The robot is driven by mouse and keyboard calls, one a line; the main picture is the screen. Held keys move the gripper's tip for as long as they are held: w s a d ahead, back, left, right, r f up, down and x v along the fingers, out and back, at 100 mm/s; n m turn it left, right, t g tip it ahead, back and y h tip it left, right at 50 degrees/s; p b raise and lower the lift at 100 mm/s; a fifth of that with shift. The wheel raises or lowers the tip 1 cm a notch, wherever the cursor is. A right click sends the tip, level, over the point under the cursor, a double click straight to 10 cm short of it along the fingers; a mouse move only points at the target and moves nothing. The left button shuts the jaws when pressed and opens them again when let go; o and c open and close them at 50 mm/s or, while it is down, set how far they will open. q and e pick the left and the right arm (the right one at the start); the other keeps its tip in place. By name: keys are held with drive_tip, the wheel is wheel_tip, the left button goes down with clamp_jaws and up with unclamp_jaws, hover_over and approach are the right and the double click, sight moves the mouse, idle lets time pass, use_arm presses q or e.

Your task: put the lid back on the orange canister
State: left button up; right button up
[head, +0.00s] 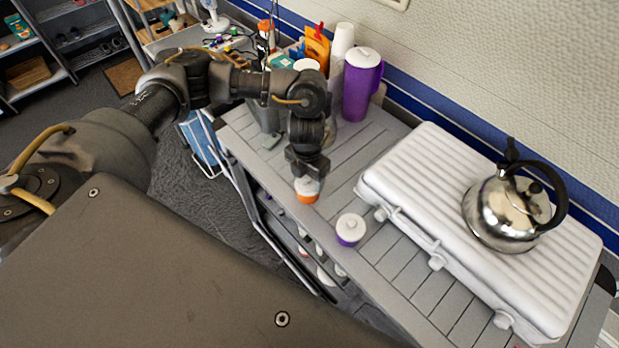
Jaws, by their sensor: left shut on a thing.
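My left gripper (307,174) points down over the grey slatted counter and is shut on the white lid (307,184). The orange canister (307,197) stands upright on the counter directly below the lid, near the front edge. The lid lines up with the top of the canister; I cannot tell whether it rests on it or sits slightly above. The fingers hide the lid's upper part. My right gripper is out of view.
A purple canister with a white lid (350,229) stands to the right, near the edge. A white camp stove case (470,215) bears a steel kettle (507,210). A purple pitcher (359,88) and white cups (342,42) stand behind my gripper. The counter (410,283) has bare room at front right.

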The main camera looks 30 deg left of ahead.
use_arm(q)
drive_tip(key=o, duration=1.1)
drive_tip(key=shift+o, duration=0.3)
drive_tip(key=shift+o, duration=0.8)
drive_tip(key=shift+r, duration=0.1)
